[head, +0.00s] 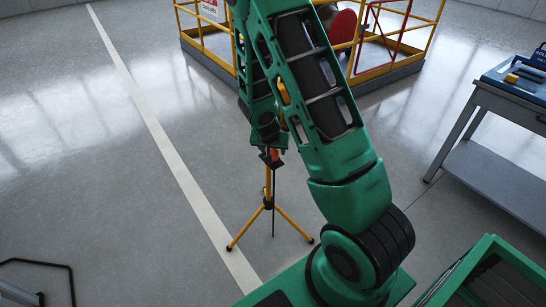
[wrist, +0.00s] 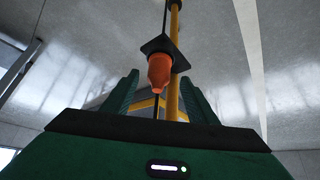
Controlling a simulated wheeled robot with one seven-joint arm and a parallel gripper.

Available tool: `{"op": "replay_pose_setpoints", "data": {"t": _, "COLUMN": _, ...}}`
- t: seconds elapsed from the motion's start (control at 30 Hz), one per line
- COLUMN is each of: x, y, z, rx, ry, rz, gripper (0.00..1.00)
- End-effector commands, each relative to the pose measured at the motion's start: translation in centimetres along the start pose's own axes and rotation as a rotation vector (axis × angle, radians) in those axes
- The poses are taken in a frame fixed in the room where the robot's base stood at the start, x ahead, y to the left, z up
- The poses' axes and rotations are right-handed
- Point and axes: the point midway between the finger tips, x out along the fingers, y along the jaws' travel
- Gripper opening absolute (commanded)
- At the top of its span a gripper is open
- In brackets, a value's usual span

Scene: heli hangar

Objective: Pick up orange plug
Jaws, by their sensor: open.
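The orange plug (wrist: 160,72) is a tapered piece at a dark square plate (wrist: 158,45), beside the yellow pole of a stand (wrist: 173,100). In the head view the plug (head: 273,154) shows as a small orange patch near the top of the yellow tripod stand (head: 268,190). My gripper (wrist: 160,77) is open, with one green finger to each side of the plug in the wrist view. I cannot tell whether the plug is between the fingers or just beyond their tips. In the head view my gripper (head: 268,150) is close to the plug, partly hidden by my arm.
A yellow-railed platform (head: 405,72) stands at the back. A grey workbench (head: 510,100) with a blue case (head: 520,78) is at the right. A black frame (head: 40,265) lies at lower left. The floor around the tripod is clear, with a white line (head: 165,145).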

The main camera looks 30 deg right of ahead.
Motion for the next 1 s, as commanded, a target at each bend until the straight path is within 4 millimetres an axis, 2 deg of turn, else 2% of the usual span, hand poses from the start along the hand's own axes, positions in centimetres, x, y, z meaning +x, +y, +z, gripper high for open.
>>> {"op": "replay_pose_setpoints", "data": {"t": 0.2, "x": 2.6, "y": 0.2, "z": 0.0, "rx": -0.001, "ry": -0.001, "rz": 0.001, "gripper": 0.53}}
{"op": "replay_pose_setpoints", "data": {"t": 0.53, "x": 3.1, "y": 0.2, "z": -0.1, "rx": -0.001, "ry": 0.0, "rz": -0.001, "gripper": 0.53}}
{"op": "replay_pose_setpoints", "data": {"t": 0.57, "x": 3.1, "y": 0.2, "z": -0.1, "rx": -0.001, "ry": 0.0, "rz": -0.001, "gripper": 0.48}}
{"op": "replay_pose_setpoints", "data": {"t": 0.73, "x": 3.1, "y": 0.2, "z": 0.0, "rx": -0.001, "ry": 0.0, "rz": -0.001, "gripper": 0.08}}
{"op": "replay_pose_setpoints", "data": {"t": 1.0, "x": 3.1, "y": 0.2, "z": -0.1, "rx": -0.001, "ry": 0.0, "rz": -0.001, "gripper": 0.07}}
